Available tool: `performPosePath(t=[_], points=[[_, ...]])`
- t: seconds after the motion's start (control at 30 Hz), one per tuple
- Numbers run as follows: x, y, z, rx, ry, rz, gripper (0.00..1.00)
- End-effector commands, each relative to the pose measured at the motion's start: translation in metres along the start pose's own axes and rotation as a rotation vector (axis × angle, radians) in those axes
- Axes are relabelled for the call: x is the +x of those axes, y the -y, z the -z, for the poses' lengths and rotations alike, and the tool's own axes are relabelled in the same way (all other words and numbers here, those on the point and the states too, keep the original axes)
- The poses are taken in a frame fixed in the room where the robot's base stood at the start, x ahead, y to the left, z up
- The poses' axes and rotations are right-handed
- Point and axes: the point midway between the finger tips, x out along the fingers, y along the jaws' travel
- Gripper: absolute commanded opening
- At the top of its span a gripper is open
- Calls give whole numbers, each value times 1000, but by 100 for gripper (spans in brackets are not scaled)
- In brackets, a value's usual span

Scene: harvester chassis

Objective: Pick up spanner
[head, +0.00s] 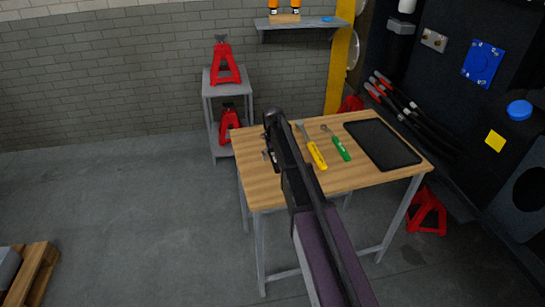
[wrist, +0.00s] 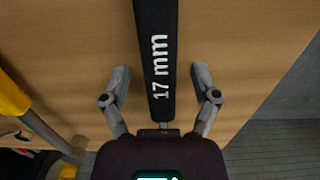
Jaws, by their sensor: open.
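The spanner (wrist: 155,45) has a dark handle marked "17 mm" and lies along the wooden tabletop in the wrist view. My gripper (wrist: 160,71) is open, with one finger on each side of the handle and a visible gap on both sides. The spanner's lower part runs out of sight at my gripper's body, and its top end is cut off by the frame. How far the fingertips are above the table is hard to tell. In the head view my arm covers most of that part of the table.
The wooden table (head: 262,190) also holds a yellow-handled tool (head: 317,155), a green-handled tool (head: 341,149) and a black tray (head: 382,144). A stand with red jacks (head: 224,68) is behind left. The dark chassis (head: 450,60) rises at right.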

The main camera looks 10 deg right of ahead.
Motion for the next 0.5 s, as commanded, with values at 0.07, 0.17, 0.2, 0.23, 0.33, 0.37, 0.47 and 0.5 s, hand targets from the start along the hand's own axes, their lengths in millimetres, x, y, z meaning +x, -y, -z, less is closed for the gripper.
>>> performPosePath(t=[0.07, 0.17, 0.2, 0.23, 0.33, 0.37, 0.47, 0.5], points=[[0, 0, 0, 0, 0, 0, 79], [0, 0, 0, 0, 0, 0, 79], [0, 0, 0, 0, 0, 0, 79], [0, 0, 0, 0, 0, 0, 79], [0, 0, 0, 0, 0, 0, 55], [0, 0, 0, 0, 0, 0, 46], [0, 0, 0, 0, 0, 0, 16], [0, 0, 0, 0, 0, 0, 4]])
